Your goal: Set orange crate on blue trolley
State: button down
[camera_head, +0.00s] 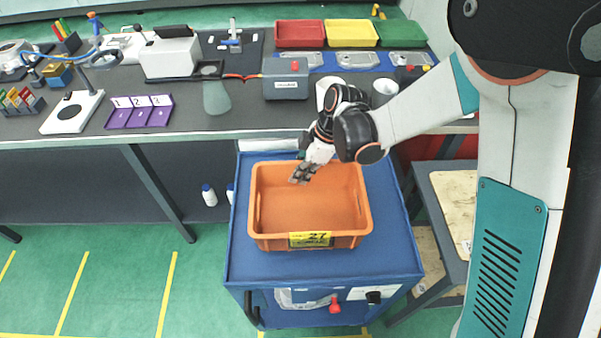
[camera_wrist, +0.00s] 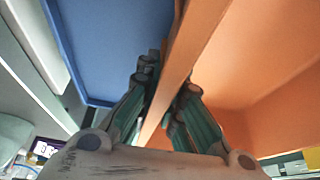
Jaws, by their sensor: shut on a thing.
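The orange crate (camera_head: 310,203) sits upright on the top of the blue trolley (camera_head: 391,262) in the head view. It is empty and has a yellow label marked 27 on its front wall. My gripper (camera_head: 303,172) reaches the crate's far side from above. In the wrist view, my gripper (camera_wrist: 165,105) is shut on the crate's wall (camera_wrist: 181,66), with one finger on each side. The blue trolley top (camera_wrist: 95,50) shows to the left of the wall and the crate's inside to the right. The exact contact of the fingertips is partly hidden.
A dark workbench (camera_head: 240,122) runs behind the trolley, with red (camera_head: 299,34), yellow (camera_head: 350,33) and green (camera_head: 401,34) trays at its back. A grey stand (camera_head: 447,205) is at the trolley's right. Floor at the left is clear.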

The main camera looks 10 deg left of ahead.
jog(key=shift+f, duration=0.15)
jog(key=c, duration=1.8)
grip_release()
jog(key=shift+o, duration=0.2)
jog(key=p+v, duration=0.4)
jog(key=v, duration=0.8)
